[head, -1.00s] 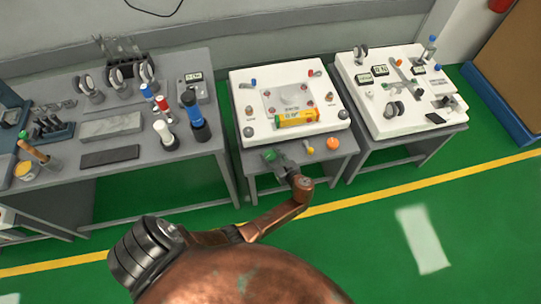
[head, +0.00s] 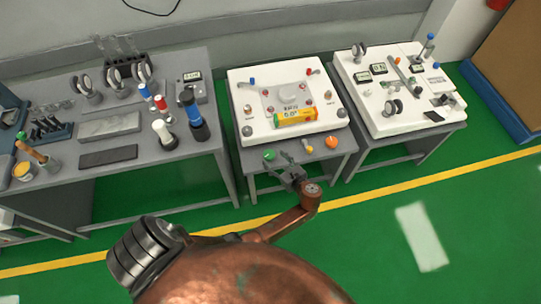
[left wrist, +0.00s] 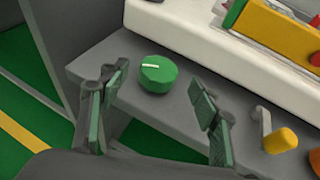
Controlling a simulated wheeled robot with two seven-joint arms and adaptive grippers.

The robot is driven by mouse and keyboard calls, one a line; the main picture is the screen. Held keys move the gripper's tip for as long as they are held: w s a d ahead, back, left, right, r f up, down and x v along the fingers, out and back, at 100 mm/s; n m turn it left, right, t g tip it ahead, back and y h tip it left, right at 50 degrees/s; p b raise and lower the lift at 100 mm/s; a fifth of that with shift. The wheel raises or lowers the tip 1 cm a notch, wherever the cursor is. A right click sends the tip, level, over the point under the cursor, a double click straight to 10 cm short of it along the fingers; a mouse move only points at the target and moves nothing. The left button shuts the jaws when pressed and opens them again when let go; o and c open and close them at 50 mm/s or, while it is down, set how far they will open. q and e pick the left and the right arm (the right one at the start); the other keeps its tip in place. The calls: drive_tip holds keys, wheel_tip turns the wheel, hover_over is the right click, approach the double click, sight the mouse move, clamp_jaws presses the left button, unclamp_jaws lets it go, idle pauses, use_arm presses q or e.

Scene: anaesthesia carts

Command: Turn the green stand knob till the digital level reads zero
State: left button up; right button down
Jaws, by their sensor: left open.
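The green knob (head: 269,155) is on the front ledge of the middle grey table. In the left wrist view the green knob (left wrist: 158,77) has a white mark on top. My left gripper (head: 284,174) is open and empty, just in front of the knob and apart from it. In the left wrist view the knob shows between and beyond the spread fingers of my left gripper (left wrist: 161,98). The yellow digital level (head: 296,117) lies on the white stand (head: 255,128); its digits are too small to read surely. My right gripper is not in view.
A yellow-tipped lever (left wrist: 280,140) and an orange knob (head: 331,141) sit right of the green knob on the same ledge. A cluttered grey table (head: 150,157) stands left, and a white instrument board (head: 400,120) right. The green floor in front is open.

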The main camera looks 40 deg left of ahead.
use_arm(q)
drive_tip(key=v, duration=0.6)
drive_tip(key=shift+d, duration=0.35)
drive_tip(key=shift+s+r, duration=0.1)
